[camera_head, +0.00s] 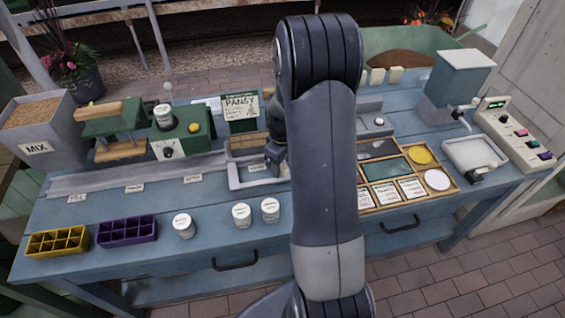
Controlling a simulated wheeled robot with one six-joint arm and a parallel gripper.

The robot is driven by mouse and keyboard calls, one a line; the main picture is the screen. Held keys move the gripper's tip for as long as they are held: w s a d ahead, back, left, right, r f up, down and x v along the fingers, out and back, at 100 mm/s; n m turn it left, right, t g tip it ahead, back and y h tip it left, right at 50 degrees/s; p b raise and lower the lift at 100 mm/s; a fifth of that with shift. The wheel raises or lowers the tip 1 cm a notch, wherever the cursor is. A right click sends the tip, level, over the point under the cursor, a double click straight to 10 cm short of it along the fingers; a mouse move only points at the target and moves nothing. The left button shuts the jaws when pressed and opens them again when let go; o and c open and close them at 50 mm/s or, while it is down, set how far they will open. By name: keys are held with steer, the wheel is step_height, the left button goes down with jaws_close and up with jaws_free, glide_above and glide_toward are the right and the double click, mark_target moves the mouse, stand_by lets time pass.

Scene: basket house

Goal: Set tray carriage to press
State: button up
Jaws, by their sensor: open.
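The tray carriage (236,184) is a pale open frame with a brown celled part at its back. It stands at the right end of the grey rail (120,178), to the right of the third label. Three small labels line the rail's front: the left one (77,198) seems to read FILL, the middle (134,188) and right (193,179) are too small to read surely. A green press-like device with a wooden handle (98,108) stands behind the middle label. My gripper (273,158) is open at the carriage's right part; my arm hides some of both, and contact is unclear.
A grey MIX bin (52,133) and a green dial box (183,138) stand behind the rail. Yellow (57,243) and purple (127,231) cell trays and white jars (184,227) line the front edge. A wooden sorting tray (450,190) lies right. The rail left of the carriage looks clear.

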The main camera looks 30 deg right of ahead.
steer(key=shift+f, duration=0.2)
jaws_close()
stand_by(0.5)
